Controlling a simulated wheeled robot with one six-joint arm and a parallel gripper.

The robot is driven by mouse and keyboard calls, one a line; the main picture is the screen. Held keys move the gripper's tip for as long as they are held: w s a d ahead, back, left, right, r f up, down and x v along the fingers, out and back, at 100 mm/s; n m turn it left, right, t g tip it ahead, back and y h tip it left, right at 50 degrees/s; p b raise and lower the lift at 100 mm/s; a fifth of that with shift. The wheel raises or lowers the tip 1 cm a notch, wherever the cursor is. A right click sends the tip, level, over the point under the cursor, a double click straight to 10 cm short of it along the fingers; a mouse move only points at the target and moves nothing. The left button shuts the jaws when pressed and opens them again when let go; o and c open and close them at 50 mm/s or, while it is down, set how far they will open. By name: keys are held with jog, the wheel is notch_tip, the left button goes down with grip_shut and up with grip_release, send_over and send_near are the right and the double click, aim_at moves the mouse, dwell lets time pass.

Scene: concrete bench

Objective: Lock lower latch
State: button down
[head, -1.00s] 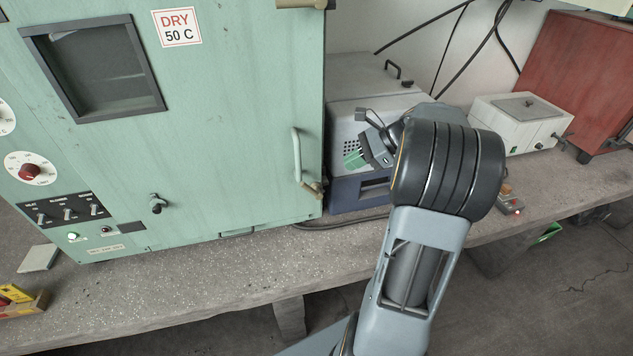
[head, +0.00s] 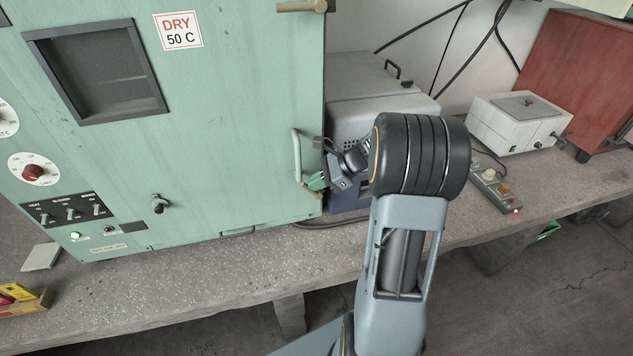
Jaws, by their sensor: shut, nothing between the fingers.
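The mint-green oven (head: 240,120) stands at the left with its door shut. The upper latch (head: 302,6), a tan lever, lies roughly level at the top right of the door. The lower latch is at the door's lower right edge, just below the vertical door handle (head: 297,157). It is now mostly hidden by my gripper (head: 316,182).
A grey instrument with a blue base (head: 375,90) stands close behind my gripper, right of the oven. A white box (head: 518,122), a red cabinet (head: 585,75) and a power strip (head: 495,188) are further right. The concrete bench front (head: 190,285) is mostly clear.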

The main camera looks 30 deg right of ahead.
jog(key=shift+a, duration=0.1)
jog(key=shift+w+a+f, duration=0.2)
jog(key=shift+a, duration=0.5)
jog(key=shift+r, duration=0.1)
jog(key=shift+s+d+r+p, duration=0.15)
jog(key=shift+r+p, duration=0.15)
jog(key=shift+p, duration=0.25)
jog(key=s+d+r, duration=0.2)
jog(key=d+r, duration=0.1)
jog(key=r, duration=0.2)
jog(key=s+d+r+p, duration=0.1)
jog(key=d+r, duration=0.2)
jog(key=r, duration=0.3)
jog(key=shift+s, duration=0.4)
